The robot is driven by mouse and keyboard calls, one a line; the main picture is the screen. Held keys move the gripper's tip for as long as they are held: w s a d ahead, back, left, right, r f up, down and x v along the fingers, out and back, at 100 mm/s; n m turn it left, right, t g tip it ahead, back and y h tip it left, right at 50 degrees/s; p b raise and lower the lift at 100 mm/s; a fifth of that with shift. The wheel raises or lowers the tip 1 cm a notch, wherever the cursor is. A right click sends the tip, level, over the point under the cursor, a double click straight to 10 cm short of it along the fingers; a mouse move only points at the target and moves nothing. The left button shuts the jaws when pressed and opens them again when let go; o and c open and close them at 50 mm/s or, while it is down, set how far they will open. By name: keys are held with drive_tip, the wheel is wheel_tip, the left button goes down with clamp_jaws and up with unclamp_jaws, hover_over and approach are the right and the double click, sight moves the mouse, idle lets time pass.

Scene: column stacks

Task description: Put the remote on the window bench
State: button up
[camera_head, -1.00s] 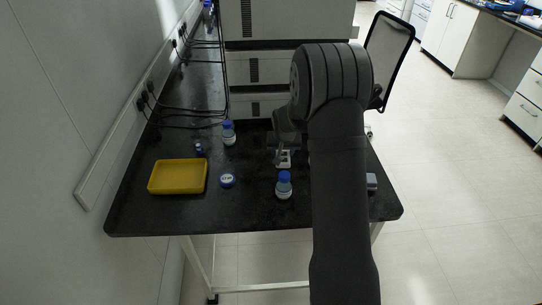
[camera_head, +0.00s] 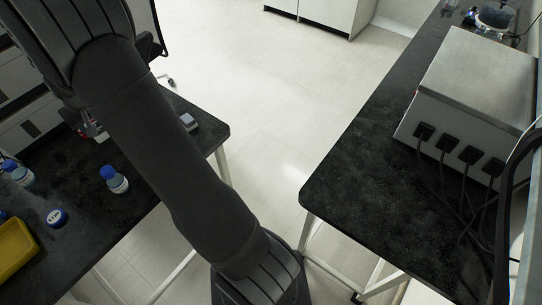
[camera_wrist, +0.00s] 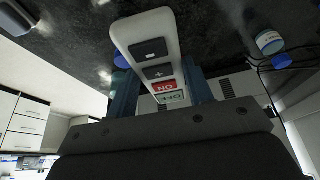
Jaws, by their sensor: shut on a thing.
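The remote (camera_wrist: 150,50) is white with dark grey buttons and red and green buttons marked ON and OFF. In the wrist view my gripper (camera_wrist: 160,88) is shut on it, with a finger on each side. In the head view my gripper (camera_head: 92,128) is at the left edge over the left black bench (camera_head: 70,190), mostly hidden behind my arm. A second black bench (camera_head: 340,165) stands at the right, across a gap of floor. No window shows, so I cannot tell for sure which one is the window bench.
The right bench's near-left part is clear; a metal box (camera_head: 475,80) with black plugs and cables stands on its right. Blue-capped bottles (camera_head: 115,180), a round blue-and-white lid (camera_head: 57,217), a yellow tray (camera_head: 14,248) and a small grey object (camera_head: 188,121) are on the left bench.

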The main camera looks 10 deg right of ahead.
wheel_tip(320, 180, up, 4)
drive_tip(key=shift+f, duration=0.2)
drive_tip(key=w+d+m+t+h, duration=0.15)
drive_tip(key=w+d+m, duration=0.4)
drive_tip(key=d, duration=1.15)
drive_tip(key=w+d+m+g+h, duration=0.1)
drive_tip(key=w+d+m+h, duration=0.4)
drive_tip(key=d, duration=1.2)
drive_tip(key=s+d+m+g, duration=0.1)
drive_tip(key=s+d+m, duration=0.35)
drive_tip(key=d, duration=0.75)
drive_tip(key=s+d+m+g, duration=0.1)
drive_tip(key=s+d+m, duration=0.4)
drive_tip(key=d, duration=0.7)
drive_tip(key=s+d+m+g, duration=0.5)
drive_tip(key=s+d+m, duration=1)
drive_tip(key=s+d, duration=0.9)
hover_over(360, 165)
drive_tip(key=w+a, duration=0.1)
drive_tip(key=shift+y, duration=0.25)
wheel_tip(360, 165, down, 12)
drive_tip(key=shift+f, duration=2.2)
